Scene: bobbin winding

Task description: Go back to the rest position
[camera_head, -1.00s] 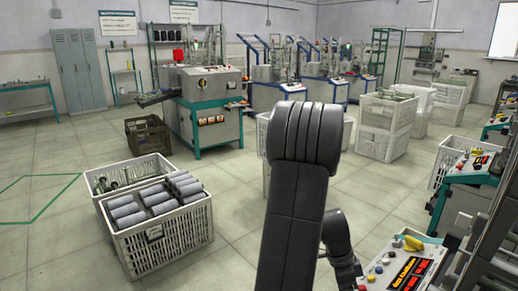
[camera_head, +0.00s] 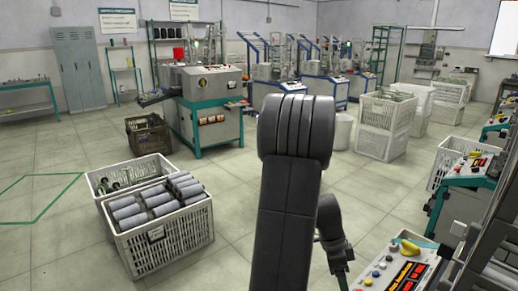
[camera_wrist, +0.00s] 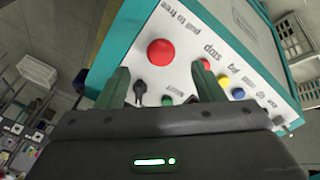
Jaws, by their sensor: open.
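My gripper (camera_wrist: 160,88) shows in the wrist view with its two green fingers apart and nothing between them. Beyond the fingers is a white control panel (camera_wrist: 185,25) with a teal edge. It carries a large red button (camera_wrist: 161,52), a black key-like switch (camera_wrist: 139,88) and small red, yellow and blue buttons. I cannot tell whether the fingers touch the panel. In the head view my arm rises in the middle, and my gripper is hidden or out of frame there.
A white crate (camera_head: 160,249) with grey bobbins stands at the left, a dark crate (camera_head: 148,135) behind it. A teal-and-grey machine (camera_head: 210,110) is behind. White crates (camera_head: 383,126) stand at centre right. A control panel (camera_head: 400,272) is close at lower right.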

